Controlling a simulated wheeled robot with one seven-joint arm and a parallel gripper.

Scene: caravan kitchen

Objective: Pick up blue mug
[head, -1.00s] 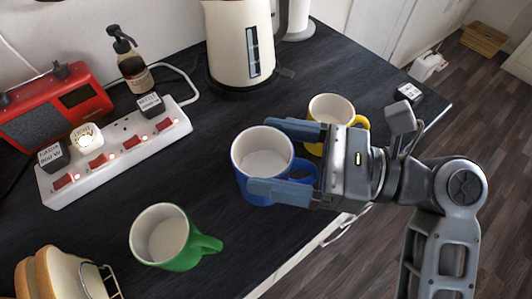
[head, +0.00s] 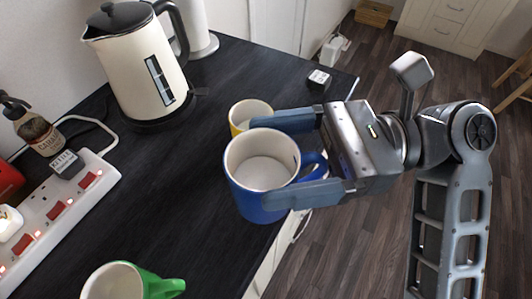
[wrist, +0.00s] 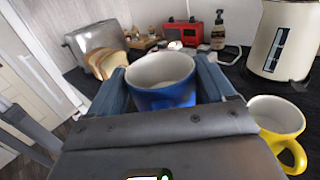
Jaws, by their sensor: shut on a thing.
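The blue mug (head: 252,195) has a white inside and is upright between the fingers of my gripper (head: 293,157). My gripper is shut on it, one finger on each side, with the handle toward the palm. In the head view the mug appears above the counter near its front edge. In the wrist view the blue mug (wrist: 166,97) sits between the two fingers of my gripper (wrist: 165,85), its lower part hidden by the gripper body.
A yellow mug (head: 238,118) stands behind the blue mug, partly hidden by a finger. A green mug (head: 150,285) is at the lower left. A cream kettle (head: 140,65) stands at the back. A power strip (head: 62,205) lies left. The dark counter (head: 165,185) is clear between them.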

